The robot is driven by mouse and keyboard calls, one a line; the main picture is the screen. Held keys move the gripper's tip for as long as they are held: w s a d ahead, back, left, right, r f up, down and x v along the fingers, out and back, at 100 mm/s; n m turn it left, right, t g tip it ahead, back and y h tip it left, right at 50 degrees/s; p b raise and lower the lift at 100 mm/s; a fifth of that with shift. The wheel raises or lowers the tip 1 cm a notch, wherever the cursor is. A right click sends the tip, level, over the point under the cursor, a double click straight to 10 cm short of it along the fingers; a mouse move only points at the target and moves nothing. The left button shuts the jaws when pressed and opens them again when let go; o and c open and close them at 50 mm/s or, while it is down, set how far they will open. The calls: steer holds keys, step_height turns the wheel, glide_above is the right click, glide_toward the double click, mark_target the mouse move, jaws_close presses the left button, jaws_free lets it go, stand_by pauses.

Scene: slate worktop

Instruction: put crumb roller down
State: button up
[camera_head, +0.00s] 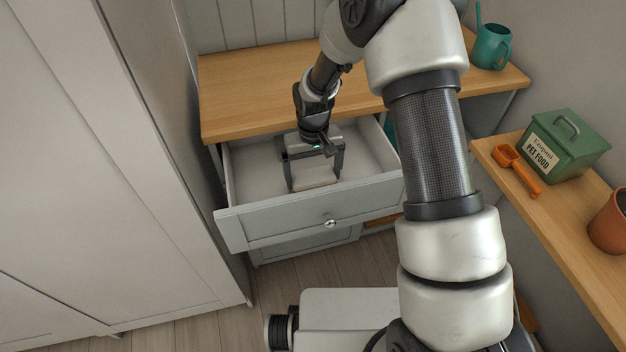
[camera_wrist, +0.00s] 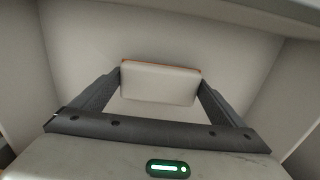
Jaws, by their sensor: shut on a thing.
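The crumb roller (camera_wrist: 160,86) is a pale, box-like piece with a thin orange-brown edge. It sits between the two fingers of my gripper (camera_wrist: 160,76), which is shut on it. In the head view my gripper (camera_head: 314,184) points down inside the open drawer (camera_head: 275,222), with the crumb roller (camera_head: 314,176) between its fingertips. The drawer's pale floor lies below it. I cannot tell whether the roller touches that floor.
The drawer's walls surround my gripper, and its floor looks otherwise empty. The wooden worktop (camera_head: 255,85) is above and behind. At right, a shelf (camera_head: 545,215) holds a green pet food tin (camera_head: 568,145), an orange scoop (camera_head: 518,168) and a terracotta pot (camera_head: 610,225). A teal watering can (camera_head: 490,48) stands at the back.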

steer(key=shift+f, duration=1.05)
steer(key=shift+f, duration=0.1)
steer(key=shift+f+b, duration=0.15)
steer(key=shift+b, duration=0.15)
steer(key=o, duration=1)
step_height(320, 180, up, 13)
steer(key=p, duration=0.2)
step_height(320, 180, up, 9)
steer(key=t, duration=0.1)
glide_above(313, 176)
steer(key=s+d, duration=0.2)
steer(key=d, duration=0.2)
steer(key=s+d+r+m+t, duration=0.1)
steer(key=s+d+r, duration=0.4)
steer(key=s, duration=0.5)
steer(key=s+d+r+m+t, duration=0.2)
steer(key=s+d+r, duration=0.3)
steer(key=s+r, duration=0.5)
steer(key=shift+s+d+r+t, duration=0.25)
steer(key=shift+s+t, duration=0.2)
steer(key=shift+t, duration=0.35)
